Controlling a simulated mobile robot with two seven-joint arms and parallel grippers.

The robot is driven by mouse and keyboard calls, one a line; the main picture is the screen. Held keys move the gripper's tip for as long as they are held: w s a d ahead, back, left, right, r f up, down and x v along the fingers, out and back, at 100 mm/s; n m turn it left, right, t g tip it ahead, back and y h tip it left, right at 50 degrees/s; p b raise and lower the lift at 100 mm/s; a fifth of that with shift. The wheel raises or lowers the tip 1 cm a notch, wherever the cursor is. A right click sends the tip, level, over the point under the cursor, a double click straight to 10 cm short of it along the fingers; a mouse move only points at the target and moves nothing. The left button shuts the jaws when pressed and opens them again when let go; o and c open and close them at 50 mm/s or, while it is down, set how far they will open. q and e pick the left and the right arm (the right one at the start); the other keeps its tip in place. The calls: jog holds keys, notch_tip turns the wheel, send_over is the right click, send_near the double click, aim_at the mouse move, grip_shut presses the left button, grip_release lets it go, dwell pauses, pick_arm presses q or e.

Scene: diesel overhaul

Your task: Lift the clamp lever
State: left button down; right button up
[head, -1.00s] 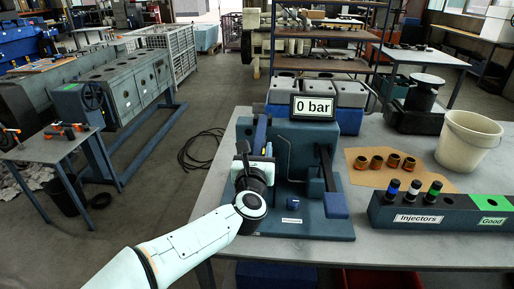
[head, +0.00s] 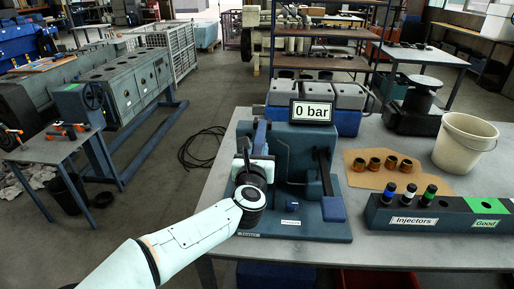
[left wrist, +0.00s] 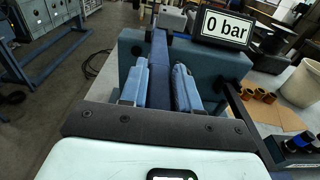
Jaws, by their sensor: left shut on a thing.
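The test stand (head: 292,150) is a blue-grey block on a base plate at the front of the table, with a "0 bar" display on top. The clamp lever (head: 260,137) is a dark blue upright bar at the stand's left side. It also shows in the left wrist view (left wrist: 160,62), running between the finger pads. My left gripper (head: 255,165) comes in from the front left; in the left wrist view its two pads (left wrist: 160,88) flank the lever and are shut on it. My wrist hides the lever's lower part in the head view. My right gripper is out of view.
A second lever with a blue pad (head: 333,208) is on the stand's right. An injector rack (head: 400,217), a mat with several brass rings (head: 355,168) and a white bucket (head: 463,145) are further right. The floor left of the table is open.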

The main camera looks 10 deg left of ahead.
pick_arm(q)
jog(key=shift+g, duration=0.8)
jog(key=r+p, duration=0.2)
jog(key=w+r+p, duration=0.1)
jog(key=r+p, duration=0.1)
jog(key=p, duration=0.1)
jog(key=shift+r, duration=0.25)
jog(key=r+g+p, duration=0.1)
jog(key=p, duration=0.1)
jog(key=w+r+p, duration=0.1)
jog(key=shift+r+g+p, duration=0.25)
jog(key=shift+g+p, duration=0.1)
jog(key=shift+g, duration=0.05)
jog(key=shift+w+r+g, duration=0.4)
jog(key=shift+g, duration=0.1)
jog(key=shift+w+r+g, duration=0.7)
jog(key=shift+r+g, duration=0.2)
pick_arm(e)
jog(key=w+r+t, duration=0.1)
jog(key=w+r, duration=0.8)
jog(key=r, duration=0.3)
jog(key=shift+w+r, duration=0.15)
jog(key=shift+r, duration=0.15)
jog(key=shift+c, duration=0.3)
